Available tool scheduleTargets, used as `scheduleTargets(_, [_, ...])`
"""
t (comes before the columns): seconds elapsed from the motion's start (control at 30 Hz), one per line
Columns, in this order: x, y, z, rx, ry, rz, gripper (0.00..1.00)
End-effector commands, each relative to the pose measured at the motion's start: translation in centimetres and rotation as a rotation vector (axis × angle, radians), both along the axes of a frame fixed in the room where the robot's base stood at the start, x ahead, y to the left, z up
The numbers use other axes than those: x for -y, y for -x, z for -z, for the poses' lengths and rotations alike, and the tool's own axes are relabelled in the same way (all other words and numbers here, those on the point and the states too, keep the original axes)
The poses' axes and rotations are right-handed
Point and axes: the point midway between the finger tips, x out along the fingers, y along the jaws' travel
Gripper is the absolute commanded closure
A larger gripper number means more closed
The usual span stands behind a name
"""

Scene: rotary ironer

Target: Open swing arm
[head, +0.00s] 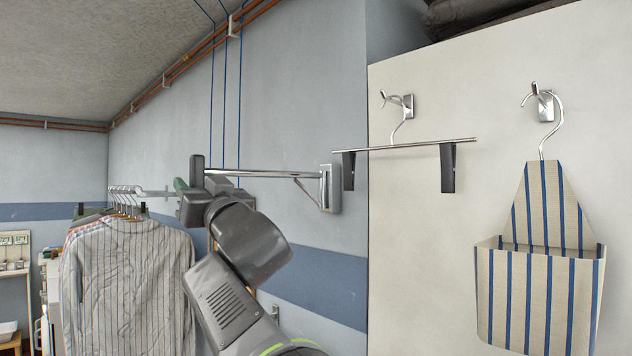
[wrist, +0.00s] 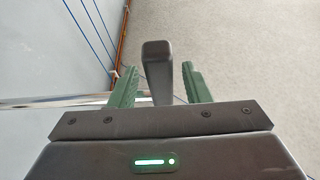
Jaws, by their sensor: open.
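The swing arm (head: 265,174) is a thin metal rod on a wall bracket (head: 330,188), with a diagonal brace below it. It reaches left from the bracket and ends in a dark upright grip (head: 197,170). In the wrist view the dark grip (wrist: 157,70) stands between the two green fingers of my gripper (wrist: 160,85), with a gap showing on the finger sides. My gripper is open around the grip; contact cannot be told. In the head view my gripper (head: 182,186) is mostly hidden behind my wrist. The rod (wrist: 50,102) also shows at left in the wrist view.
Striped shirts (head: 130,280) hang on a rail (head: 150,192) at the left, close to my arm. A trouser hanger (head: 405,146) and a striped peg bag (head: 540,280) hang on the cream panel (head: 420,240) at the right. Blue cables (head: 224,90) run down the wall behind.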

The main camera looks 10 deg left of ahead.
Motion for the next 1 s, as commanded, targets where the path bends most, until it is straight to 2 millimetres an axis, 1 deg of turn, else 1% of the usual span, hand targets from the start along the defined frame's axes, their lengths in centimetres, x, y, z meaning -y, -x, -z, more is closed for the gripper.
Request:
scheduleTargets(0.03, [-0.5,-0.4,-0.4,-0.001,-0.001,-0.002,0.56])
scheduleTargets(0.2, [-1.5,-1.2,-0.9,0.001,-0.001,-0.001,0.56])
scheduleTargets(0.53, [-1.7,-1.4,-0.9,0.001,-0.001,0.000,0.56])
scheduleTargets(0.57, [-1.7,-1.4,-0.9,0.001,-0.001,0.000,0.60])
scheduleTargets(0.7, [-1.6,-1.4,-0.9,0.001,-0.001,0.000,0.88])
scheduleTargets(0.77, [-1.6,-1.4,-0.9,0.001,-0.001,0.000,1.00])
scheduleTargets(1.0, [-1.7,-1.5,-0.8,0.001,-0.002,0.003,1.00])
